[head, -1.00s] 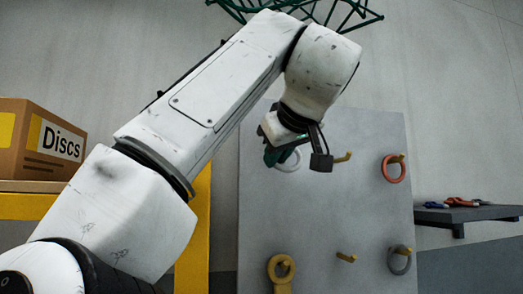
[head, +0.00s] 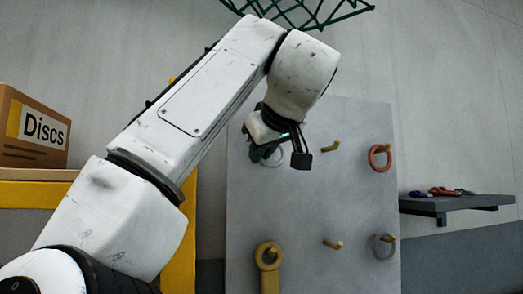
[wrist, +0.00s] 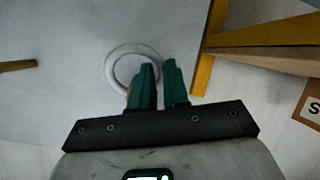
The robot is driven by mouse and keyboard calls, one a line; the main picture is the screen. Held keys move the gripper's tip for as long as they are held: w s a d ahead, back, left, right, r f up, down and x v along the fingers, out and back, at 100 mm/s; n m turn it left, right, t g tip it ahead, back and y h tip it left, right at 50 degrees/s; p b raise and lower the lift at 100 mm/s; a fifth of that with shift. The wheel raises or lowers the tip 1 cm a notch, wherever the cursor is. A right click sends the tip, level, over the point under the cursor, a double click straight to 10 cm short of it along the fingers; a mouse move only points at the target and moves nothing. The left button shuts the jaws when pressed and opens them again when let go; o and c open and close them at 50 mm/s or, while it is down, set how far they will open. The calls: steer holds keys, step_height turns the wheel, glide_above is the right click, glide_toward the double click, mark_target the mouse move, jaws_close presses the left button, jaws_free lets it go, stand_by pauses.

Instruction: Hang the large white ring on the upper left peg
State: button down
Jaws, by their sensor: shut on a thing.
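The large white ring (wrist: 111,68) shows beside my gripper (wrist: 162,66) in the wrist view, in front of the grey board. My gripper's green fingers are shut on the ring's edge. In the head view my gripper (head: 262,153) is at the board's upper left, with part of the ring (head: 280,161) showing just past the fingers. A small yellow bit, possibly the upper left peg (wrist: 127,93), shows beside a finger in the wrist view. The rest of it is hidden. I cannot tell whether the ring is around it.
The board (head: 310,205) has a bare upper middle peg (head: 331,147), a red ring (head: 380,158) at upper right, a yellow ring (head: 268,256) at lower left, a bare lower middle peg (head: 333,244) and a grey ring (head: 384,247) at lower right. A shelf (head: 455,203) is right; a Discs box (head: 35,128) left.

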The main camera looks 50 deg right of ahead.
steer(key=c, duration=1)
jaws_free()
steer(key=shift+c, duration=0.2)
steer(key=shift+r, duration=0.1)
steer(key=shift+s, duration=0.1)
steer(key=b+v, duration=0.1)
steer(key=v, duration=0.9)
steer(key=shift+s+a, duration=0.25)
steer(key=shift+a, duration=0.05)
